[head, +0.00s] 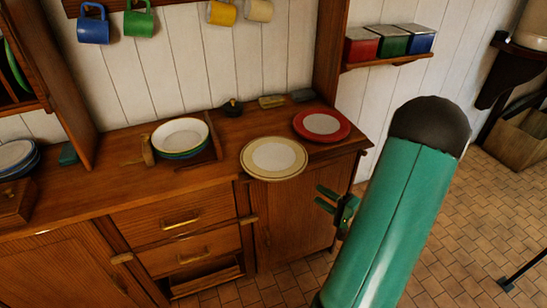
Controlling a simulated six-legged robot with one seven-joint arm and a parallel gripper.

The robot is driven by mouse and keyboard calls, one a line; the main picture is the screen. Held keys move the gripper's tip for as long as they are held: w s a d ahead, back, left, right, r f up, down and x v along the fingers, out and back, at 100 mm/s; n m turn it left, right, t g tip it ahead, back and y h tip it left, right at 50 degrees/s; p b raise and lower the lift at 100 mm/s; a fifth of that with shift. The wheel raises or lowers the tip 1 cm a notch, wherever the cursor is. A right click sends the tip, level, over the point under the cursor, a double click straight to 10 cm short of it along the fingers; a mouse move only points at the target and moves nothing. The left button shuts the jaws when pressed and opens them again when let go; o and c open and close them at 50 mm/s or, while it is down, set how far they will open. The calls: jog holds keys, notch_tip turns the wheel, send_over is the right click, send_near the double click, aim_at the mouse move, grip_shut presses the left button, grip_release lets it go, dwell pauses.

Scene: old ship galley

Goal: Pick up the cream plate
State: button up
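The cream plate (274,158) has a tan ring near its rim. It lies flat on the wooden counter (100,185), with its front rim reaching past the counter's front edge. My gripper (319,196) is in front of the cabinet, below and to the right of the plate, apart from it. Its two green fingers point left with a gap between them, and nothing shows in the gap. My large green arm link stands in the right foreground and hides part of the wrist.
A red plate (322,125) lies right behind the cream plate. A stack of bowls (181,138) stands in a wooden rack to the left. Mugs (222,12) hang above, and tins (391,42) sit on a wall shelf. Drawer handles (181,218) project from the cabinet front. Tiled floor is open at right.

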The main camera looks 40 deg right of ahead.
send_near(293, 173)
jog(key=w+a, duration=0.1)
jog(key=w, duration=0.3)
jog(key=shift+w+a+f, duration=0.1)
jog(key=shift+w+f, duration=0.05)
jog(key=shift+w, duration=1.35)
jog(key=shift+w+f, duration=0.2)
jog(key=shift+w, duration=1.25)
grip_shut()
